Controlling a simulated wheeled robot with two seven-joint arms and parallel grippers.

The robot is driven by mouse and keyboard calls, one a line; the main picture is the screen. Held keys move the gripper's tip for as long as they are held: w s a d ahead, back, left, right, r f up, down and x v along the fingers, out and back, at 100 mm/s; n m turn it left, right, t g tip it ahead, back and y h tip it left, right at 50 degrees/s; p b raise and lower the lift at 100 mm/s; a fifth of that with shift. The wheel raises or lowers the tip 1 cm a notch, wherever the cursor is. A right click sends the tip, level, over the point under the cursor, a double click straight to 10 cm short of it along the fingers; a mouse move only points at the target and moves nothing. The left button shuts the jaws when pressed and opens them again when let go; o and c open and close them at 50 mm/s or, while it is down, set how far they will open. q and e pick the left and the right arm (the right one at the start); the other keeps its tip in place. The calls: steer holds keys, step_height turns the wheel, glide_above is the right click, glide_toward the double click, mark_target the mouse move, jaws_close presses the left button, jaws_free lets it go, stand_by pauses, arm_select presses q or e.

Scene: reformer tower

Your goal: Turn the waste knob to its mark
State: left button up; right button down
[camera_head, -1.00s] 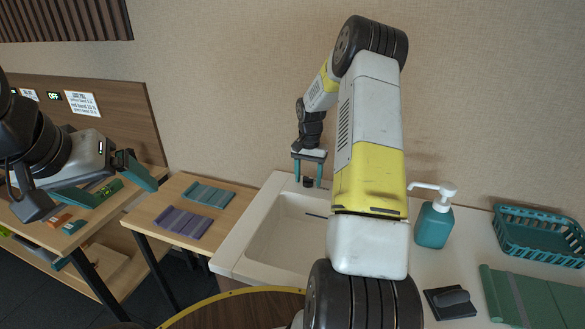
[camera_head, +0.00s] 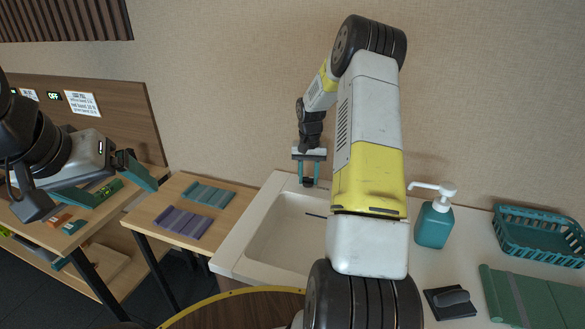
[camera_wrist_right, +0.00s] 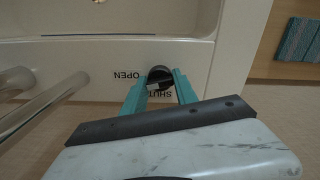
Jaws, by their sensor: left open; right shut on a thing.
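The waste knob (camera_wrist_right: 159,77) is a small black round knob on the sink's back ledge, with a pale bar across it. In the right wrist view the words OPEN and SHUT are printed beside it, upside down. My right gripper (camera_wrist_right: 160,88) has its teal fingers on either side of the knob and is shut on it. In the head view my right gripper (camera_head: 309,180) is at the back of the sink (camera_head: 230,255). My left gripper (camera_head: 150,172) is open and empty at the left, over the wooden bench. The exact mark position is partly hidden by the fingers.
Metal tap pipes (camera_wrist_right: 40,105) stand beside the knob in the right wrist view. A teal soap bottle (camera_head: 433,225), a teal basket (camera_head: 540,235) and a black block (camera_head: 451,303) are on the counter at right. A small table (camera_head: 150,215) bears folded cloths.

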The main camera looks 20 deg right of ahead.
steer(key=n, duration=1.1)
steer(key=shift+n, duration=2.1)
steer(key=c, duration=1)
jaws_free()
steer(key=shift+o, duration=0.2)
steer(key=shift+r, duration=3.95)
